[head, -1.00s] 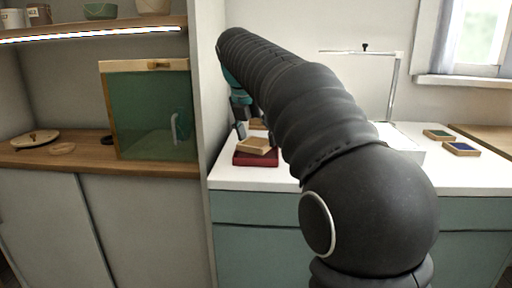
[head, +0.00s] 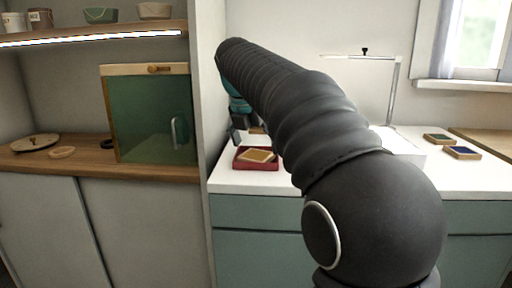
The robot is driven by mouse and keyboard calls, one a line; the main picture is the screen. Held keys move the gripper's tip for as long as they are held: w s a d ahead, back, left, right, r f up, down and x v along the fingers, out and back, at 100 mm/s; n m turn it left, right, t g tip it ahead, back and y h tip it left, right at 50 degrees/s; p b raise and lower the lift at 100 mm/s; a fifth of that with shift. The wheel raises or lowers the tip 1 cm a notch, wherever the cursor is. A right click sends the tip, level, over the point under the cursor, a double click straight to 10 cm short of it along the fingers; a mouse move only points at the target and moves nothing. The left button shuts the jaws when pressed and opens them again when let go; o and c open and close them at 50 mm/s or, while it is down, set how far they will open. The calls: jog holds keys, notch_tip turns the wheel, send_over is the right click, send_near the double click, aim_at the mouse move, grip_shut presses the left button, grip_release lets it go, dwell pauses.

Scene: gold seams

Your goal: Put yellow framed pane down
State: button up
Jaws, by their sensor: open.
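A light wood-framed pane with a yellowish-tan face (head: 257,156) lies inside a shallow red tray (head: 242,165) at the left end of the white counter. My gripper (head: 246,134) is just above and behind the pane, open and apart from it. One dark fingertip shows on its left; my arm hides much of the gripper's right side.
Two more wood-framed panes, one green (head: 438,139) and one blue (head: 462,152), lie on the counter at the right. A white lamp stand (head: 393,90) rises behind my arm. A green glass-fronted case (head: 150,120) stands on the wooden shelf at the left.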

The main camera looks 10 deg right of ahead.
jog(key=p+v, duration=0.3)
jog(key=v, duration=0.7)
jog(key=shift+s+r, duration=0.15)
jog(key=shift+r, duration=0.25)
jog(key=s+d+f+m+t+y, duration=0.2)
jog(key=s+f+m+y, duration=0.1)
jog(key=s+f+m, duration=2.3)
jog(key=shift+s+d+f+m, duration=0.4)
jog(key=shift+s+m, duration=0.1)
jog(key=shift+m, duration=0.4)
